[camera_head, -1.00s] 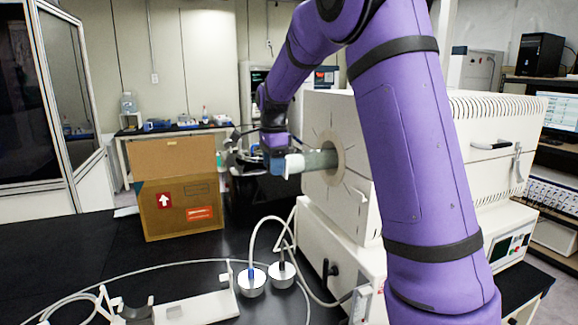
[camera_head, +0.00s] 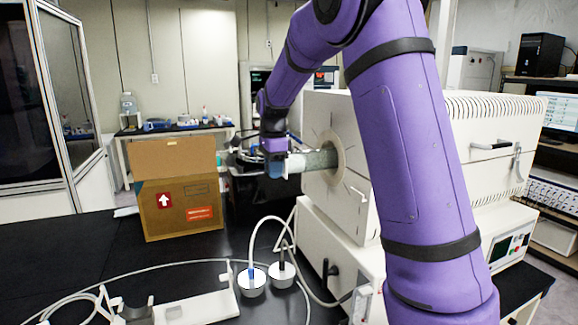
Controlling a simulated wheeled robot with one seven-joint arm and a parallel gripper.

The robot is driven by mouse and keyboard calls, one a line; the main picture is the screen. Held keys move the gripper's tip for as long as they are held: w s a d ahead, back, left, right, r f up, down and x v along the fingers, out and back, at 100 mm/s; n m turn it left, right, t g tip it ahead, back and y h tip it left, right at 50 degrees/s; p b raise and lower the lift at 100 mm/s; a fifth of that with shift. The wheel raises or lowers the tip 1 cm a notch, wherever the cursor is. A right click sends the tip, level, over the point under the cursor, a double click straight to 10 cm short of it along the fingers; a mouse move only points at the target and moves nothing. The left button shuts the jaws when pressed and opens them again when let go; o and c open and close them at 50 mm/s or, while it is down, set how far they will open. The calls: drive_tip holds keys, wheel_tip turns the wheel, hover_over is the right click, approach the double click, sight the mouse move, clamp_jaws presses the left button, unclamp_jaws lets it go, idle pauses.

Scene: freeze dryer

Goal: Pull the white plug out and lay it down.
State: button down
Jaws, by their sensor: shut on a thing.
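The white plug (camera_head: 296,163) shows as a short pale piece at the left end of a grey-green tube (camera_head: 320,159). This tube sticks out of the round port in the front of the white machine (camera_head: 316,200). My gripper (camera_head: 284,165) is at the plug's left end, shut on it. The fingers are small and partly hidden, so the exact grip is unclear. The plug looks in line with the tube, and I cannot tell whether any of it is inside.
Two white round caps with cables (camera_head: 251,283) stand on the black bench (camera_head: 190,262). A cardboard box (camera_head: 180,205) stands left of my gripper. A white stand (camera_head: 200,305) lies at the front. Some bare bench lies between box and caps.

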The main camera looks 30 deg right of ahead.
drive_tip(key=shift+w+a, duration=0.95)
drive_tip(key=shift+a, duration=3.7)
drive_tip(key=s+a, duration=0.4)
drive_tip(key=s, duration=0.1)
drive_tip(key=shift+s, duration=0.15)
